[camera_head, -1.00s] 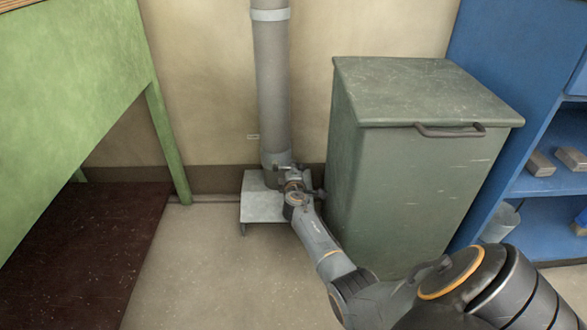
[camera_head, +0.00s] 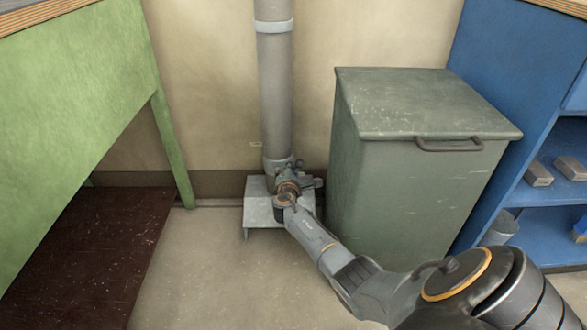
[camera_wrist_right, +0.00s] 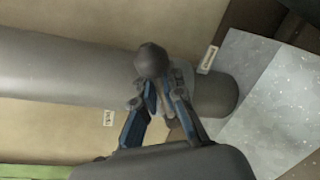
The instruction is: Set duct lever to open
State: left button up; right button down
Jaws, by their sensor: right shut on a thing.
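The duct (camera_head: 275,90) is a grey vertical pipe against the wall; it lies across the wrist view (camera_wrist_right: 70,70). The duct lever ends in a dark round knob (camera_wrist_right: 151,61), which shows beyond my right fingertips in the wrist view. My right gripper (camera_head: 291,174) is at the foot of the duct; in the wrist view its blue-edged fingers (camera_wrist_right: 165,95) are closed on the lever just below the knob. The gripper hides most of the lever. Small white labels stand on either side (camera_wrist_right: 209,59) (camera_wrist_right: 108,117), too small to read. My left gripper is not in view.
A grey metal stand (camera_head: 262,212) is under the duct. A green-grey bin (camera_head: 410,200) stands close to the right of my right arm, with a blue shelf (camera_head: 535,192) beyond it. A green bench (camera_head: 75,120) is at left. Floor in front is clear.

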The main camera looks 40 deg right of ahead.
jog(key=shift+s+d, duration=0.2)
jog(key=shift+d, duration=0.05)
jog(key=c, duration=1.4)
grip_release()
jog(key=shift+s+r, duration=0.1)
jog(key=shift+r, duration=0.05)
jog(key=shift+a, duration=0.15)
jog(key=v, duration=1.1)
jog(key=shift+s+a, duration=0.25)
jog(key=shift+a, duration=0.05)
